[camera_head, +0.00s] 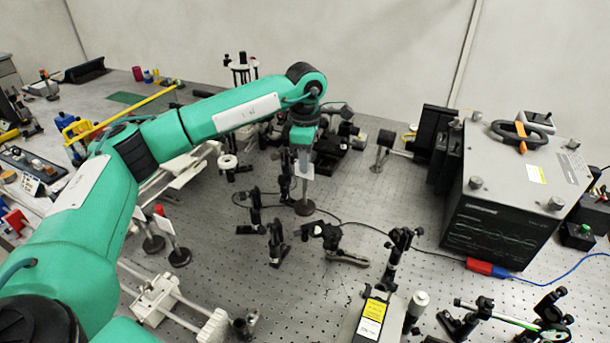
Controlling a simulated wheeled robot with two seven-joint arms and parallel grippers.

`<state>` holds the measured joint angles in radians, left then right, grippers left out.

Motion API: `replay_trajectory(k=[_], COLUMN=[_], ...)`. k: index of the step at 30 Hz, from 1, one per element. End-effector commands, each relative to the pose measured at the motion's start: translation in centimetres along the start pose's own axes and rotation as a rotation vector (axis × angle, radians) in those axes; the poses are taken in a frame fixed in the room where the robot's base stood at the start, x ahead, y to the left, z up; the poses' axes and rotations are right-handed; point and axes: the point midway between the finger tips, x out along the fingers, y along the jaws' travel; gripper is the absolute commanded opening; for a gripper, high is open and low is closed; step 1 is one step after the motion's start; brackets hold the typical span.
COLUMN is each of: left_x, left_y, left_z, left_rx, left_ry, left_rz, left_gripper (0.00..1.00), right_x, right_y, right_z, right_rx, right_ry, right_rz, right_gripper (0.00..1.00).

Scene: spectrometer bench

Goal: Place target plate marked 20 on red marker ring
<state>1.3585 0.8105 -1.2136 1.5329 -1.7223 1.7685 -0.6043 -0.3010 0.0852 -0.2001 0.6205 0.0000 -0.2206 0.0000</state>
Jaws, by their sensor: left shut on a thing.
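My left arm reaches across the bench from the left, and its gripper (302,150) points down near the middle. It is shut on a target plate (303,171), a small pale plate on a post with a round dark base (304,208). The plate stands about upright. I cannot read its number, and I cannot tell whether its base touches the bench. Two similar round-based stands (180,257) are beside my arm at the left, one with a red top. I cannot make out a red marker ring. My right gripper is not in view.
Black optical mounts (277,243) stand close in front of the held plate, with a dark cable on the perforated bench. A large grey instrument (510,195) fills the right. A white rail (175,305) lies at front left. Some bare bench shows right of the plate.

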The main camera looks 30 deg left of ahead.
Motion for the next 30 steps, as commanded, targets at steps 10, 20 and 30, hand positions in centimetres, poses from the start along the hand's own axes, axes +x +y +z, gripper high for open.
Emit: replay_trajectory(k=[10, 20, 30], left_x=[3.0, 6.3, 6.6], left_y=[0.0, 0.1, 0.1], left_z=[0.0, 0.0, 0.0], left_rx=[-0.001, -0.001, -0.001], left_ry=[0.000, -0.002, -0.001], left_rz=[0.000, 0.003, 0.001], left_gripper=[0.00, 0.00, 0.27], right_x=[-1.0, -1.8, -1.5], right_y=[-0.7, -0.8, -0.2], right_z=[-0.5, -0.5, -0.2], right_rx=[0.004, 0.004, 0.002], right_ry=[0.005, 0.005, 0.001], right_rz=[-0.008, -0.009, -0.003], right_gripper=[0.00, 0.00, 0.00])
